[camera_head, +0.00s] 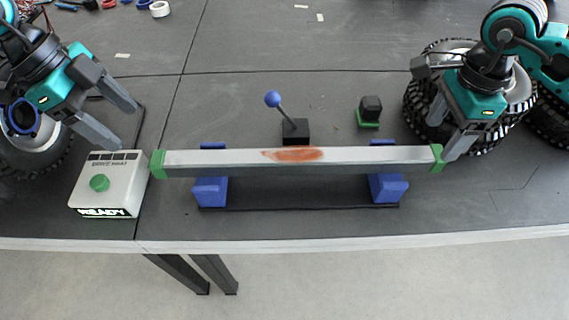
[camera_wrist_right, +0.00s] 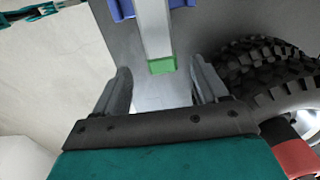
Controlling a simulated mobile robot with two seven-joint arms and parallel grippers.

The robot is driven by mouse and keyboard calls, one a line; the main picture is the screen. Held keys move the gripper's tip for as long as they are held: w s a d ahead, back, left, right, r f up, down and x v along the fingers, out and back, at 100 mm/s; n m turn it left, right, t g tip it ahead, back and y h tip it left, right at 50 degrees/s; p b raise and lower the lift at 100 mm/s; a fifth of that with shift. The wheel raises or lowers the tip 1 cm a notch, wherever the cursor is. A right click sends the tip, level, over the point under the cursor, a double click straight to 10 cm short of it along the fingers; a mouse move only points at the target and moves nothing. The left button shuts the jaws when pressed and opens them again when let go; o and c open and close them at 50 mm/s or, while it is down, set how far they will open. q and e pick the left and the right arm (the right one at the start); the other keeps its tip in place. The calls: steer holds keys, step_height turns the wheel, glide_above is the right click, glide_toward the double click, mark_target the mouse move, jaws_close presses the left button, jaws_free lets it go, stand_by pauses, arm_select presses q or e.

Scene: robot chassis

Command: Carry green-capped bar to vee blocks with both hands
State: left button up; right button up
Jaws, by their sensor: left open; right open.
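The light grey bar (camera_head: 350,155), with a rust-coloured patch at its middle, lies level across two blue vee blocks (camera_head: 210,191) (camera_head: 388,187). Its green caps show at the left end (camera_head: 157,164) and right end (camera_head: 437,157). My left gripper (camera_head: 125,126) is open and empty, up and left of the left cap, apart from the bar. My right gripper (camera_head: 452,150) is by the right cap. In the right wrist view its jaws (camera_wrist_right: 160,75) are open, with the green cap (camera_wrist_right: 162,65) lined up between the fingertips; contact cannot be told.
A white box with a green button (camera_head: 99,183) and a READY sign stands close by the bar's left end. A blue-knobbed lever (camera_head: 295,130) and a black block on a green base (camera_head: 370,110) stand behind the bar. Wheels (camera_head: 425,105) flank both sides. The table's front edge is clear.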

step_height(320, 180, up, 5)
steer(key=shift+r, duration=0.1)
stand_by(0.7)
